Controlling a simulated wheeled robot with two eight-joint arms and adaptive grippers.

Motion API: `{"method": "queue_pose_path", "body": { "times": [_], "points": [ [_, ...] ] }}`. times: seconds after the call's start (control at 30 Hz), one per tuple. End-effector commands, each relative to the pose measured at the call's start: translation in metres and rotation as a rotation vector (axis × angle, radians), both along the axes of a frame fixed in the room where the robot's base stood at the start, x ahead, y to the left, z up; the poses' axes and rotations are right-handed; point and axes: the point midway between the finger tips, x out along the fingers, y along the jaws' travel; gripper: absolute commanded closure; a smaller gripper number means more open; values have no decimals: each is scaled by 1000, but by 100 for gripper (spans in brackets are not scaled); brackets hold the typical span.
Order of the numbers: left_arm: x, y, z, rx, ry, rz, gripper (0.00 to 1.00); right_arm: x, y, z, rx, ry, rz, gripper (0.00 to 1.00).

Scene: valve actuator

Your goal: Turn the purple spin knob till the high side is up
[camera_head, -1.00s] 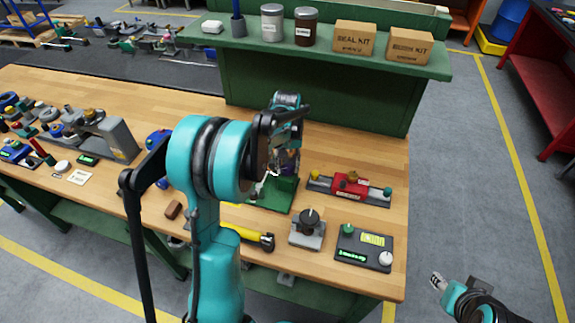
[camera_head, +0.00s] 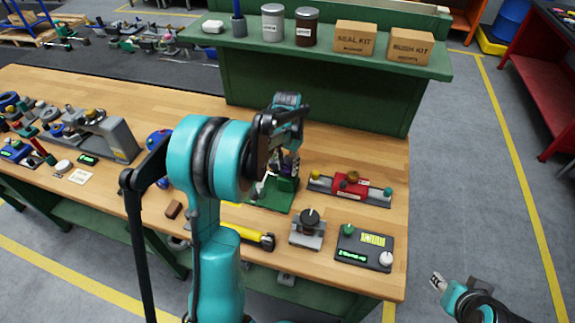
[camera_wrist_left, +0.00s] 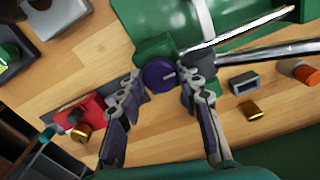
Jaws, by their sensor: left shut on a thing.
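The purple spin knob (camera_wrist_left: 161,76) is round with a thin pale line on its face and sits on a green valve body (camera_wrist_left: 153,47) in the left wrist view. My left gripper (camera_wrist_left: 162,82) has one finger on each side of the knob and is shut on it. In the head view my left gripper (camera_head: 287,166) is over the green base (camera_head: 271,199), and my own arm hides much of the valve. Which side of the knob is high cannot be told. My right gripper (camera_head: 438,282) is off the bench at the lower right; its fingers are too small to read.
A red fixture (camera_head: 352,185) stands right of the green base. A grey device with a black knob (camera_head: 309,222) and a dark panel (camera_head: 365,247) are in front. A silver rod (camera_wrist_left: 245,52) passes close to one left finger. A green shelf (camera_head: 330,58) stands behind.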

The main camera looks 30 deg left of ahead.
Motion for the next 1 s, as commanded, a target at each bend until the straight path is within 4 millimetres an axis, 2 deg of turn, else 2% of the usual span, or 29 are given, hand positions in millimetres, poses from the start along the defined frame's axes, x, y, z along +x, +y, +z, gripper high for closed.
{"method": "queue_pose_path", "body": {
  "times": [0.37, 0.4, 0.47, 0.5, 0.83, 1.0],
  "points": [
    [0, 0, 0, 0, 0, -7, 94, 0, 0, 0, 0, 0, 0, 60],
    [0, 0, 0, 0, 0, -7, 62, 0, 0, 0, 0, 0, 0, 60],
    [0, 0, 0, 0, 0, -7, 47, 0, 0, 0, 0, 0, 0, 60],
    [0, 0, 0, 0, 0, -7, 44, 0, 0, 0, 0, 0, 0, 60],
    [0, 0, 1, 1, 0, -5, 44, 0, 0, 0, 0, 0, 0, 60],
    [0, 0, 15, 1, 0, -5, 44, 0, 0, 0, 0, 0, 0, 60]
  ]
}}
